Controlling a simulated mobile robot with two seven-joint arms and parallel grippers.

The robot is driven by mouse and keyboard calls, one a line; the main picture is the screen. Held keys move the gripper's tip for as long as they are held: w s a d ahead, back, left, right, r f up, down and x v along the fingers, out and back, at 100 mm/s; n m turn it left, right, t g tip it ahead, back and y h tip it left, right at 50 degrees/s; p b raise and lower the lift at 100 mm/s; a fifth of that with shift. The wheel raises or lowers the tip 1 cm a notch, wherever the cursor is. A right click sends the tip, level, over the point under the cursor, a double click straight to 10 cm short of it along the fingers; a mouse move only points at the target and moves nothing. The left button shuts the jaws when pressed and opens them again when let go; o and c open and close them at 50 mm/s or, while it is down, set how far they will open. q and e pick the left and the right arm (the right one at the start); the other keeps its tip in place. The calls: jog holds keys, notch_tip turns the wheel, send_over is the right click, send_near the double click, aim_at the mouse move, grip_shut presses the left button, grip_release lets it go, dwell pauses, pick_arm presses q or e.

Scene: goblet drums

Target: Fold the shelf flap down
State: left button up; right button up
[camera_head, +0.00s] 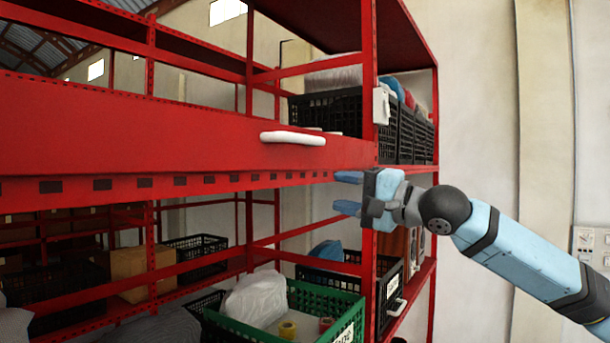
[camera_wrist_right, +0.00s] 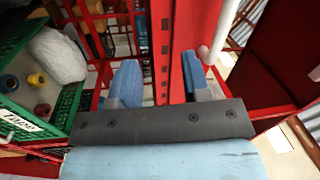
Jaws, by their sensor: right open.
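The shelf flap (camera_head: 130,128) is a wide plain red panel above a slotted red beam (camera_head: 130,186) in the head view. It has a white bar handle (camera_head: 293,138) near its right end. I cannot tell its exact tilt. My right gripper (camera_head: 347,192) is open and empty, below and to the right of the handle, by the beam's right end. In the right wrist view its blue fingers (camera_wrist_right: 160,82) are spread either side of a red slotted strip, with the white handle (camera_wrist_right: 217,38) beyond the right finger. Contact is unclear. My left gripper is not in view.
A red upright post (camera_head: 369,70) stands just above my right gripper. Black crates (camera_head: 330,112) sit on the upper shelf. A green crate (camera_head: 262,333) with a white bag (camera_head: 255,298) is below.

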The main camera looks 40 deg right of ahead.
jog(key=m, duration=0.2)
send_near(309, 141)
jog(key=s+f, duration=0.1)
jog(key=s, duration=0.2)
jog(key=shift+t, duration=0.5)
jog(key=p+x, duration=0.2)
jog(key=x, duration=0.2)
jog(key=p+x, duration=0.2)
jog(key=x, duration=0.2)
jog(key=d+p+x, duration=0.1)
jog(key=p+x, duration=0.1)
jog(key=x, duration=0.3)
jog(key=shift+w, duration=0.2)
jog(key=shift+w+a, duration=0.1)
jog(key=shift+w, duration=0.15)
jog(key=shift+w+a, duration=0.1)
jog(key=shift+w, duration=0.05)
jog(key=shift+f, duration=0.1)
grip_shut()
